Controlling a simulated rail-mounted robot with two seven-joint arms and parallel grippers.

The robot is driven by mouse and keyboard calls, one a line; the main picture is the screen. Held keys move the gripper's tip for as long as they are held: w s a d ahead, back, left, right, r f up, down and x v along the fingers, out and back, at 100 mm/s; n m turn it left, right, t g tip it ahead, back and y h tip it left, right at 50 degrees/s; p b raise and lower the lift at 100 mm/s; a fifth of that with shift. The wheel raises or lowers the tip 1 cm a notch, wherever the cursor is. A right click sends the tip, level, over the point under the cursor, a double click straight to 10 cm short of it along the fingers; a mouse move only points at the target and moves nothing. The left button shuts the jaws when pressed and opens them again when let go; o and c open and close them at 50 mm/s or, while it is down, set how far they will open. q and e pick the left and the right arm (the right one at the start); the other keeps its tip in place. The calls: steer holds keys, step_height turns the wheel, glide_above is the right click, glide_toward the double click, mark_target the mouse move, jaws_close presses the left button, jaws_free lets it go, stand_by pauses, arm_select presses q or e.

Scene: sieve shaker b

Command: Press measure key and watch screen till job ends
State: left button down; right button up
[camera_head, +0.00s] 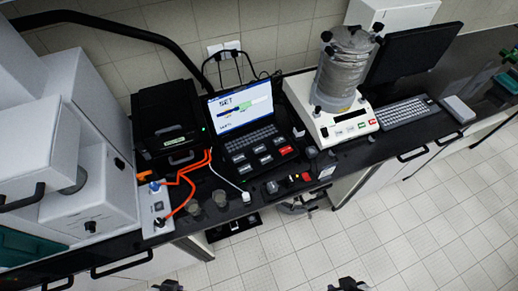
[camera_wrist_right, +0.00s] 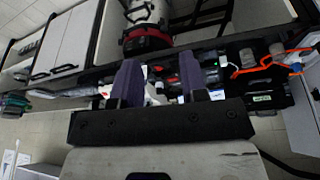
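A black console (camera_head: 255,150) with a tilted, lit screen (camera_head: 240,107) stands on the bench. The screen shows "SET" above a blue and green bar; the smaller text is too small to read. Below are a dark keyboard and several light and red keys (camera_head: 266,159); I cannot read which one is the measure key. My right gripper (camera_wrist_right: 160,80) is open, with two purple fingers apart and nothing clearly between them. Dark tips at the bottom edge of the head view look like my left gripper (camera_head: 167,286) and right gripper, both well short of the console.
A sieve shaker (camera_head: 335,128) with a metal sieve stack stands right of the console, then a monitor (camera_head: 408,52) and keyboard (camera_head: 403,112). A black printer-like box (camera_head: 168,115) and orange cables (camera_head: 190,172) are on the left. Small cups and items line the front edge.

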steer(key=shift+a, duration=0.15)
jaws_close()
stand_by(0.8)
steer(key=shift+w, duration=0.1)
stand_by(0.5)
